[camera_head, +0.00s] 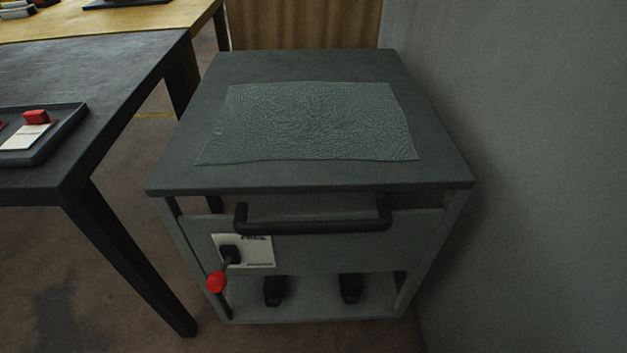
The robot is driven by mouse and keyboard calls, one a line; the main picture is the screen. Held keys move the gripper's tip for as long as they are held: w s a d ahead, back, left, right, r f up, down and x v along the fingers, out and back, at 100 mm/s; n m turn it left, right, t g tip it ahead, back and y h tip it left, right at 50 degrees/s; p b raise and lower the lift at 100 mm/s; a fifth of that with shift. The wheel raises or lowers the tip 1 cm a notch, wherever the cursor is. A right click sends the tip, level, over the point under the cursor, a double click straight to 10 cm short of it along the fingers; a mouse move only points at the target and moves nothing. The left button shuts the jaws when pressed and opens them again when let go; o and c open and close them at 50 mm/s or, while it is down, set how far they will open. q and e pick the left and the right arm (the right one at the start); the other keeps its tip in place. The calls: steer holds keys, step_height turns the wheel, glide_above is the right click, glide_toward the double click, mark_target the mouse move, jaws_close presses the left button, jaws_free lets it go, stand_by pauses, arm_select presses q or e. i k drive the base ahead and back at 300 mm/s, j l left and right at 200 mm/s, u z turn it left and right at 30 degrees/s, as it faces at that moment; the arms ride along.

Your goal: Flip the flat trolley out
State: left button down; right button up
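A dark grey cabinet-like trolley (420,172) stands against the wall at the right of the picture. A crinkled grey mat (310,122) lies flat on its top. A black bar handle (312,226) runs across the upper front panel (340,250). A lever with a red knob (216,282) sticks out at the lower left of the panel, in front of a white label plate (257,252). Two black parts (275,291) show in the opening under the panel; I cannot tell what they are. Neither of my grippers is in view.
A dark table (110,70) stands close on the left, holding a tray (35,155) with a red item and a white card. A wooden table (110,22) is behind it. The grey wall (530,150) bounds the right side. Some floor in front is clear.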

mark_target(310, 222)
steer(key=k+j+u, duration=0.15)
steer(key=u, duration=0.3)
steer(key=k+j+u, duration=0.25)
steer(key=u, duration=0.15)
steer(key=k+j+u, duration=0.3)
steer(key=u, duration=0.15)
